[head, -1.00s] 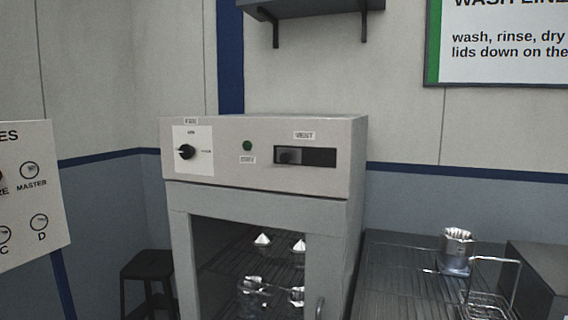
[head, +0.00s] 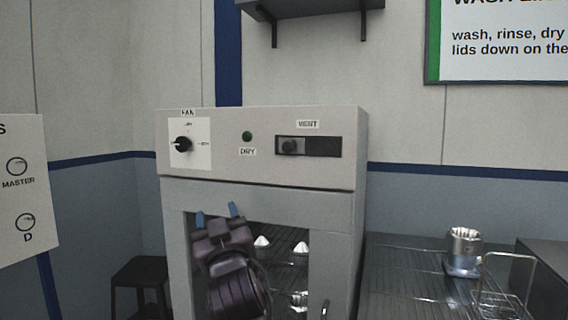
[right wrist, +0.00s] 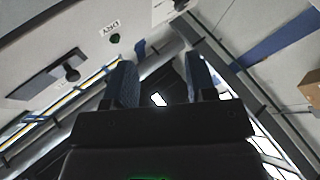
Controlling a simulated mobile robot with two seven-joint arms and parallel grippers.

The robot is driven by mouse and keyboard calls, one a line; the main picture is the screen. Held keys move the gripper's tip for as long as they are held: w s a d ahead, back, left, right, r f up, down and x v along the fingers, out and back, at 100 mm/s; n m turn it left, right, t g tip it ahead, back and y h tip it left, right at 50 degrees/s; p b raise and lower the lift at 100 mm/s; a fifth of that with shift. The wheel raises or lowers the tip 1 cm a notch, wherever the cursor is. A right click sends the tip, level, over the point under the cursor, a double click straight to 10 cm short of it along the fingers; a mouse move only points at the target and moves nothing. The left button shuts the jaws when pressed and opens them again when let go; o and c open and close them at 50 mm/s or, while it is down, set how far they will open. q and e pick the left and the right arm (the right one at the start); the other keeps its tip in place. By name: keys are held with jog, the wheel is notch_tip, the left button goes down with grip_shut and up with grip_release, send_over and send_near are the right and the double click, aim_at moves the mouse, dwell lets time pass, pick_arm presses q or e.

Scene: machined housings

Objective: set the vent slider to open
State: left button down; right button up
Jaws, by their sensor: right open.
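The vent slider is a dark knob (head: 290,146) at the left end of a dark slot (head: 322,147) under the VENT label, on the cabinet's upper panel. My left gripper is not in view.
The cabinet (head: 262,200) also carries a fan dial (head: 184,144) and a green DRY button (head: 247,136). The door handle (head: 325,309) is at lower right.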

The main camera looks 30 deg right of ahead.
notch_tip(320, 180, up, 6)
jog(key=m+h, duration=0.2)
jog(key=h, duration=0.2)
jog(key=m+g+h+b, duration=0.1)
jog(key=m+g+h, duration=0.7)
jog(key=m+h, duration=0.15)
send_near(287, 147)
jog(key=x, duration=0.9)
jog(key=shift+w+d+r+p, duration=0.15)
jog(key=shift+w+d+p, duration=0.15)
jog(key=shift+p, duration=0.1)
grip_shut()
